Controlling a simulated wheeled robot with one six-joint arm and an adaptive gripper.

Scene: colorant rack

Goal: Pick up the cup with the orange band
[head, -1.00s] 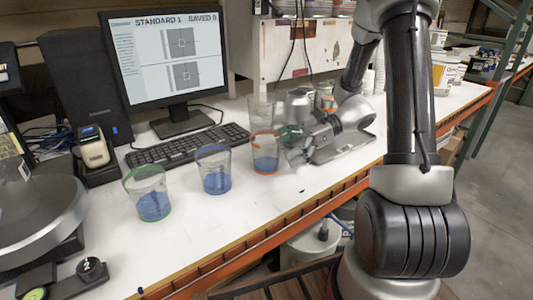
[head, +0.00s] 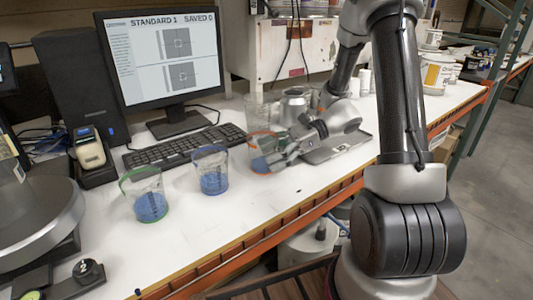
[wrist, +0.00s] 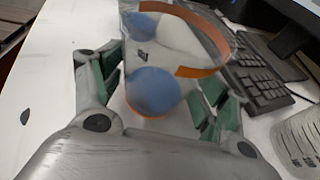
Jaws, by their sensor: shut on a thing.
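The cup with the orange band (head: 262,158) is clear with blue liquid in its lower part. It is the rightmost of three banded cups at the front of the white table. My gripper (head: 277,160) reaches it from the right and is shut on it. In the wrist view the cup (wrist: 152,92) sits between the green-padded fingers, with its orange band toward the far side. I cannot tell whether its base touches the table.
A blue-banded cup (head: 211,182) and a green-banded cup (head: 150,207) stand to the left, apart from it. A clear cup (head: 256,108) is close behind. A keyboard (head: 185,147) and monitor (head: 163,60) stand behind.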

